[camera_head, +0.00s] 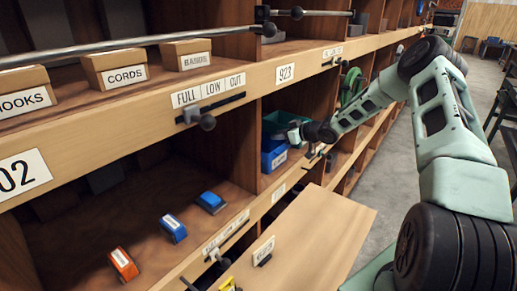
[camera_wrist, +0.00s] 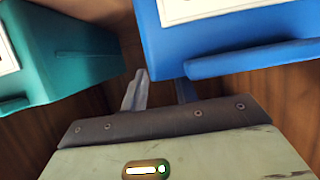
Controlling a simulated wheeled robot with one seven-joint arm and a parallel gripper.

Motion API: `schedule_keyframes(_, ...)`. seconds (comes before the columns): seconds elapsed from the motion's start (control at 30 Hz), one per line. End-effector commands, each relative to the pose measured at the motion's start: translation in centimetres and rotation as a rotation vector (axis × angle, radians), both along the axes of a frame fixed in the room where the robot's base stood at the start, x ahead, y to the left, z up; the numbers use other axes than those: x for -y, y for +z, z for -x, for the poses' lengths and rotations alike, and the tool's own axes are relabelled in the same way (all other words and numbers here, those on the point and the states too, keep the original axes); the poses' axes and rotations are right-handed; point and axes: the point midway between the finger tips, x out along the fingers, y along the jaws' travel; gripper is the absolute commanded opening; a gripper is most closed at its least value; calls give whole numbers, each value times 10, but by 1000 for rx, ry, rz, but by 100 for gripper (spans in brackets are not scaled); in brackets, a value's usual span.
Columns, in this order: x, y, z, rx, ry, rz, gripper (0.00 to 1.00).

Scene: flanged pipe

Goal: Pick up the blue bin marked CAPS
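A blue bin (camera_head: 272,150) with a white label stands in the cubby under the 923 sign; its lettering is too small to read. In the wrist view a blue bin (camera_wrist: 245,50) with a partly seen label and a protruding lip fills the upper right. A teal bin (camera_wrist: 65,55) is at upper left, and a teal bin also shows in the head view (camera_head: 272,121). My gripper (camera_wrist: 160,88) is open, its fingers apart and nothing seen between them. The left finger is below the gap between the bins; the right fingertip is partly hidden by the blue bin.
The cubby's wooden side wall (camera_head: 235,135) stands left of the bins. A wooden panel (camera_head: 310,235) juts out below them. A rail with labels (camera_head: 208,92) runs along the shelf edge. Orange and blue boxes lie in the lower left bay. The grey aisle floor at right is open.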

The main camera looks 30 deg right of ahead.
Motion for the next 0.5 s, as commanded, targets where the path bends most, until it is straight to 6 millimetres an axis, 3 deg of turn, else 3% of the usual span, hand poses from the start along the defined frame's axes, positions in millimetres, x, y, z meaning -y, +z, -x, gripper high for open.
schedule_keyframes(0.13,-6,-4,-15,0,1,0,29)
schedule_keyframes(0.43,-7,-8,-19,1,0,2,29)
schedule_keyframes(0.47,-7,-8,-19,1,0,2,26)
schedule_keyframes(0.5,-7,-8,-19,1,0,2,15)
